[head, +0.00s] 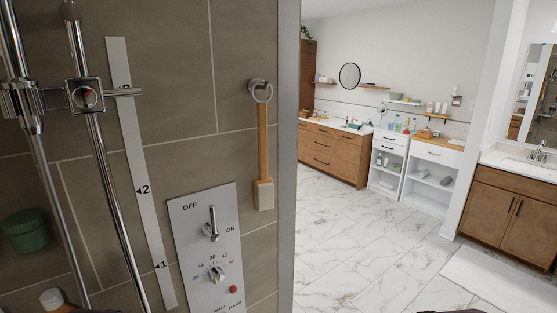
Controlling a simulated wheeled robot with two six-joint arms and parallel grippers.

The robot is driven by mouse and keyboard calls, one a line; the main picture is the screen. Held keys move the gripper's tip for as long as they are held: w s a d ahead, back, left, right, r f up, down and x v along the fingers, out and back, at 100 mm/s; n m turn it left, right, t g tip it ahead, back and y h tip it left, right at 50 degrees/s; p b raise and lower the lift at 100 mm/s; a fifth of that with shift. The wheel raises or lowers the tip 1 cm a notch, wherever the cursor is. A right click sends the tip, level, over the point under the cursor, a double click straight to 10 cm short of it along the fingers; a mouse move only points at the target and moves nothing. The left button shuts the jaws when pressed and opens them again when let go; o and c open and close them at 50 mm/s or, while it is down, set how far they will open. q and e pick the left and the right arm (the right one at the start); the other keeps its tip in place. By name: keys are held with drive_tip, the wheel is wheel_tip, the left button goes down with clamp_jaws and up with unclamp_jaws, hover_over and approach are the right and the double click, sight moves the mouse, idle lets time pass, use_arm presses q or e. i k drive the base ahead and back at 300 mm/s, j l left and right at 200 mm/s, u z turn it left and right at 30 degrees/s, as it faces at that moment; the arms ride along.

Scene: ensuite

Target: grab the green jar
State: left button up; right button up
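A dark green jar (27,231) with a ridged lid shows at the far left of the head view. It appears upright, behind the chrome shower rails and near the tiled wall. What it rests on is hard to tell in the dim corner. Neither of my grippers can be made out in this view. Only small dark shapes show at the bottom edge.
Chrome shower rails (98,165) stand in front of the jar. A control panel (210,250) and a hanging wooden-handled brush (263,165) are on the wall. A white-capped bottle (52,299) is at the lower left. The marble floor (370,240) to the right is open.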

sight(32, 241)
drive_tip(key=u, duration=1.85)
